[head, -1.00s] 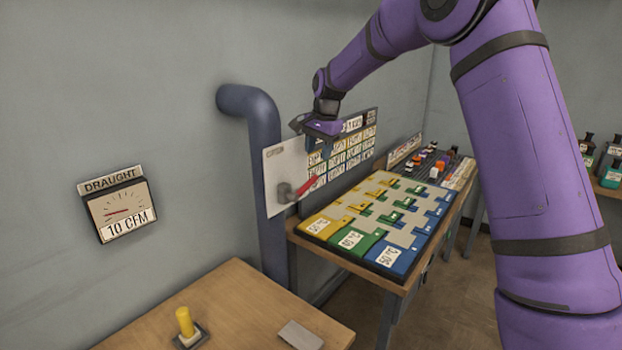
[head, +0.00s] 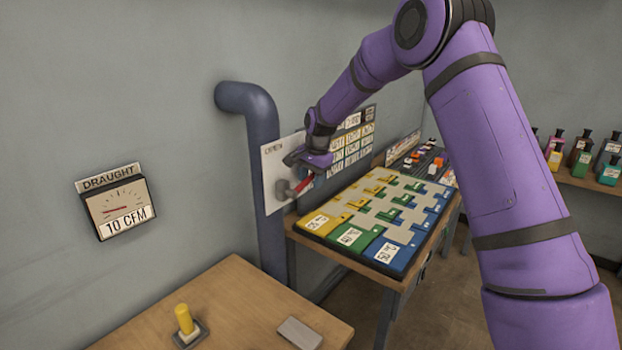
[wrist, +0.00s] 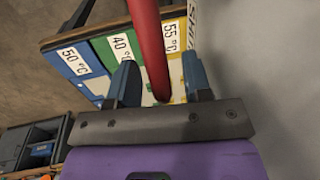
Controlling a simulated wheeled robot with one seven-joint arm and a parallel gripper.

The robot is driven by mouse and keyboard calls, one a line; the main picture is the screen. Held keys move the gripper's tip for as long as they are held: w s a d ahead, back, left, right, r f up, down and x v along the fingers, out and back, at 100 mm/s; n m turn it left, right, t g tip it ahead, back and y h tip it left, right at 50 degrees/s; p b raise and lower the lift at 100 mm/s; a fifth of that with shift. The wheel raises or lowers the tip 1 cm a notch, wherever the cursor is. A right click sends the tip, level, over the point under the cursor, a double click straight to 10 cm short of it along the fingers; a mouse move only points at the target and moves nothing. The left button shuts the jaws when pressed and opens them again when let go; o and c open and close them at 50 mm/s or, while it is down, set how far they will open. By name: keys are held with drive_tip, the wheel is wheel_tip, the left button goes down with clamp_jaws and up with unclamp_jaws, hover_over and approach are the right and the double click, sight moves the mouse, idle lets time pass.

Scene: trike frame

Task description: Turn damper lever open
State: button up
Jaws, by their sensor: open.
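The damper lever has a red handle (head: 303,184) on a grey hub (head: 284,190), mounted on a pale plate (head: 272,160) beside a blue-grey duct. The handle points right and slightly up from the hub. My gripper (head: 300,168) is at the handle in the head view, partly covering the plate. The draught gauge (head: 118,208) reads 10 CFM.
A bench with a yellow, green and blue board (head: 375,215) stands right of the plate. The duct (head: 266,190) runs down the wall at left. A wooden table (head: 235,300) in front holds a yellow peg (head: 184,320) and a grey block (head: 300,333).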

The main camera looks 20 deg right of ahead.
drive_tip(key=shift+c, duration=0.3)
clamp_jaws()
drive_tip(key=shift+r, duration=0.1)
